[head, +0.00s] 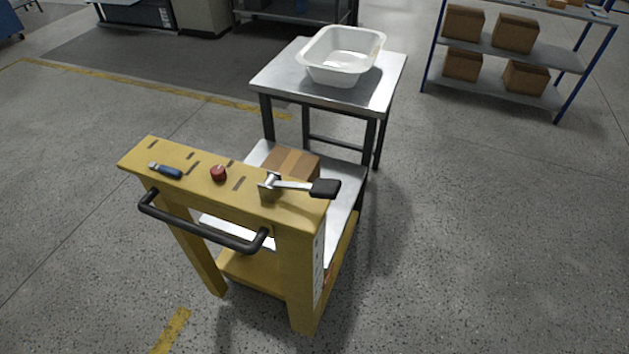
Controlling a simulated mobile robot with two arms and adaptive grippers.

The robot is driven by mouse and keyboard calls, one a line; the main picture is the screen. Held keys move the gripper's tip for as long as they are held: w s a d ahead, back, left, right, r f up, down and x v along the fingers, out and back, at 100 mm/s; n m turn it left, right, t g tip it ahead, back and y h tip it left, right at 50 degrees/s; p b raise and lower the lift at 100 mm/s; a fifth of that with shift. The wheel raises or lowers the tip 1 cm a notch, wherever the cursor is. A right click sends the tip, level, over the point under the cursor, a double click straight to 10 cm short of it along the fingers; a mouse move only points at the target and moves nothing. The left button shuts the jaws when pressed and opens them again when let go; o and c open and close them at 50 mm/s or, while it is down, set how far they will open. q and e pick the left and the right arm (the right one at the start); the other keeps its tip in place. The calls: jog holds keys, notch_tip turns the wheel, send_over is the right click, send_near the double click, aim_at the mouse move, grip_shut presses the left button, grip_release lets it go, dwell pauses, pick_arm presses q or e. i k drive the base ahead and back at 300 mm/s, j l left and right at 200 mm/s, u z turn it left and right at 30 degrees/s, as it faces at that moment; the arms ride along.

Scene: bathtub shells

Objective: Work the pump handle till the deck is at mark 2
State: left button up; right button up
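The pump handle (324,188) is a metal lever with a black grip. It sits at the right end of the yellow top beam (220,184) of a lift cart and points right, nearly level. The cart's grey deck (346,199) is low, behind the beam, with a brown cardboard box (290,163) on it. A white strip with marks (318,258) runs down the right yellow post; its numbers are too small to read, so I cannot tell the deck's mark. Neither of my grippers is in view.
A black push bar (200,226) juts from the cart's front. A blue-handled tool (166,171) and a red knob (218,173) are on the beam. Behind stands a metal table (275,82) with a white tub (342,57). Shelves with boxes (515,33) stand back right. Floor right is clear.

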aim_at(325, 187)
jog(key=i+l+u, duration=0.35)
jog(key=l, duration=0.25)
jog(key=i+l+u, duration=0.2)
jog(key=l+u, duration=0.2)
jog(key=l, duration=0.25)
